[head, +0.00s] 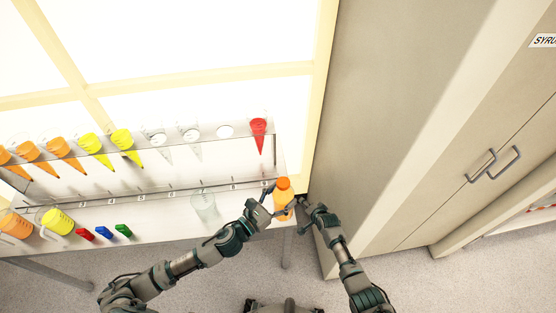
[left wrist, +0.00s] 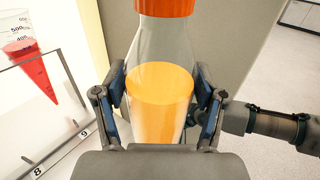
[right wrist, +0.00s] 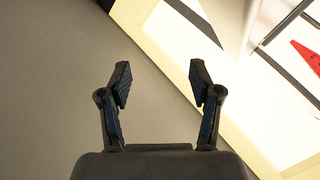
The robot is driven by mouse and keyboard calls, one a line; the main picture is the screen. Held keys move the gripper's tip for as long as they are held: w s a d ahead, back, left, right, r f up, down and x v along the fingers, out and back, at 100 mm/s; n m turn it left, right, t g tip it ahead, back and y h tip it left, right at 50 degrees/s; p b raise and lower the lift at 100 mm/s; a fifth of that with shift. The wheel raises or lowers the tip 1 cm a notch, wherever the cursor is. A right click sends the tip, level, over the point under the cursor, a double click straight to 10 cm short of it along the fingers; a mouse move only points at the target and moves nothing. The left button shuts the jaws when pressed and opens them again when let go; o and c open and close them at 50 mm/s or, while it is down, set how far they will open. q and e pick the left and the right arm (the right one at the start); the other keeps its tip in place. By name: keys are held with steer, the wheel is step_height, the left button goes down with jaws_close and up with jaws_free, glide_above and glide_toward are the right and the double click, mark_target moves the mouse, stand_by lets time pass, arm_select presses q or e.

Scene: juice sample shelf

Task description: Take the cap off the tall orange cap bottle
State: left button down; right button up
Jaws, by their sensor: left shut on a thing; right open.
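The tall bottle (head: 283,197) holds orange juice and has an orange cap (head: 283,183) on its top. My left gripper (head: 272,205) is shut on the bottle's body at the right end of the shelf table. The left wrist view shows both fingers on either side of the clear bottle (left wrist: 160,100), below the orange cap (left wrist: 163,7). In the right wrist view the right gripper (right wrist: 205,85) is open and empty, facing the cabinet and window.
A clear rack (head: 150,180) holds several cones of orange, yellow, clear and red. An empty beaker (head: 205,207) stands left of my left gripper. A tall beige cabinet (head: 400,130) closes off the right side.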

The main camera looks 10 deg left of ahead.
steer(key=w+a+r+m+y, duration=0.1)
steer(key=w+a+r, duration=0.3)
steer(key=r, duration=0.4)
steer(key=w+a+r+m+y, duration=0.1)
steer(key=w+a+r, duration=0.3)
steer(key=r, duration=0.4)
steer(key=s+a+r+g+y, duration=0.1)
steer(key=a+r, duration=0.3)
steer(key=r, duration=0.4)
steer(key=s+a+r+g+y, duration=0.1)
steer(key=a+r, duration=0.4)
steer(key=r, duration=0.3)
step_height(320, 180, up, 16)
steer(key=m+g+h, duration=0.6)
steer(key=m+h, duration=0.1)
steer(key=h, duration=0.2)
glide_above(278, 180)
steer(key=shift+a+f, duration=0.1)
steer(key=shift+f, duration=0.45)
step_height(278, 180, down, 7)
steer(key=shift+c, duration=0.2)
